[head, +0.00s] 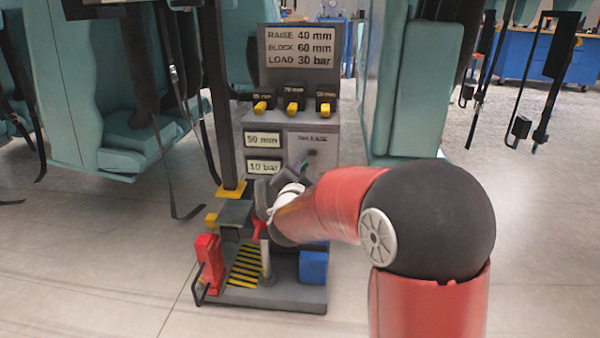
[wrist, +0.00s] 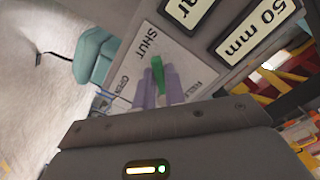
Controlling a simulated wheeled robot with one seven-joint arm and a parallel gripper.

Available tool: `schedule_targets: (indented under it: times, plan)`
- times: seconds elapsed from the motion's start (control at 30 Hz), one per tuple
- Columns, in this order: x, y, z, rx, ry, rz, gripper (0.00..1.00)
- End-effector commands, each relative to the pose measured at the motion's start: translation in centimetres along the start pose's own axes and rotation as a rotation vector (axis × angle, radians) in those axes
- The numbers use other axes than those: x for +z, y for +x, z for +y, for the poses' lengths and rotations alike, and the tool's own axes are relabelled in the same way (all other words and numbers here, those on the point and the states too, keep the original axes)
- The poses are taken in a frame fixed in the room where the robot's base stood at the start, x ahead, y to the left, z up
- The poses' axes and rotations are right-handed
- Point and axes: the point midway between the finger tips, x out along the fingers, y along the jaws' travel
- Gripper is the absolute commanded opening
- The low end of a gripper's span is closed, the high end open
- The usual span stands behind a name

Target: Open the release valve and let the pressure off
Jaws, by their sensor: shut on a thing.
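The release valve's green handle (wrist: 157,64) sits on a pale plate (wrist: 182,47) marked SHUT, OPEN and RELEASE. My gripper (wrist: 159,84) is shut on this handle, with a finger on either side of it. The fingers hide part of the handle, and I cannot tell exactly which mark it points to. In the head view a small bit of green (head: 304,167) shows beside my gripper at the grey panel (head: 325,143). The displays read 50 mm (head: 263,140) and 10 bar (head: 264,167).
A sign (head: 300,48) reads raise 40 mm, block 60 mm, load 30 bar. Yellow-tipped blocks (head: 295,106) stand on the shelf below. A red jack-like part (head: 208,262) and a blue block (head: 313,267) are on the base. Teal seats flank the stand with hanging straps.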

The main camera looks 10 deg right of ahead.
Motion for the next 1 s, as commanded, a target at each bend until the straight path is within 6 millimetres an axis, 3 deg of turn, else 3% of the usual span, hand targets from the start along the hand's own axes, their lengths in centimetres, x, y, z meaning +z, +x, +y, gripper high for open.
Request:
schedule_targets:
  times: [0.27, 1.0]
  plan:
    - [0.1, 0.0, 0.7, 0.0, -0.164, -0.001, 0.0]
    - [-1.3, -0.1, 2.9, 0.001, -0.863, -0.003, 0.0]
